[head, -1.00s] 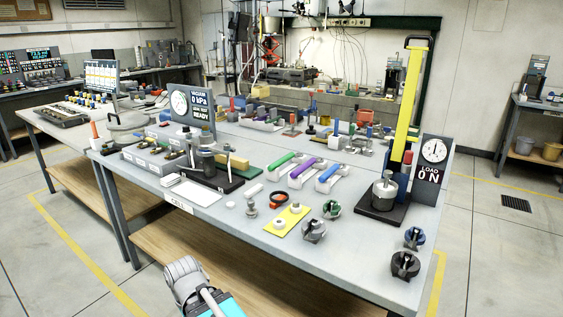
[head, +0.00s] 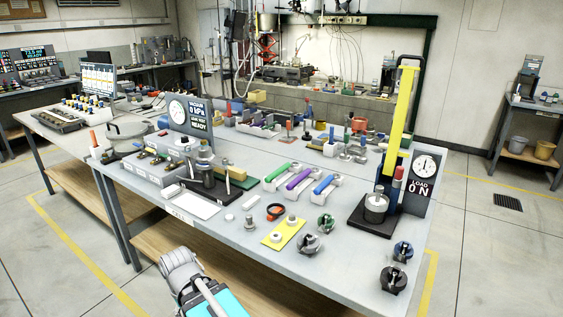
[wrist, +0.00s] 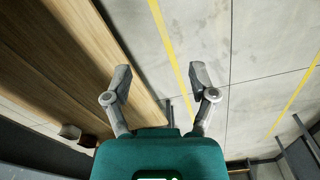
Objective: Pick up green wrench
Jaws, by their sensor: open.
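The green wrench (head: 281,175) lies on the grey workbench (head: 330,235), at the left end of a row with a purple wrench (head: 299,180) and a blue wrench (head: 324,186). The wrenches look to rest on light holders. In the wrist view my gripper (wrist: 161,80) is open and empty, with its two fingers apart over the floor and a wooden shelf edge. In the head view my arm shows at the bottom, in front of the bench's near edge and well short of the wrenches. The fingertips are not clear there.
A yellow plate (head: 285,232) with white pieces, an orange ring (head: 276,211) and several dark clamps lie in front of the wrenches. A black stand (head: 207,186) is to their left. A tall yellow column (head: 403,115) and a load dial (head: 421,180) stand to the right.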

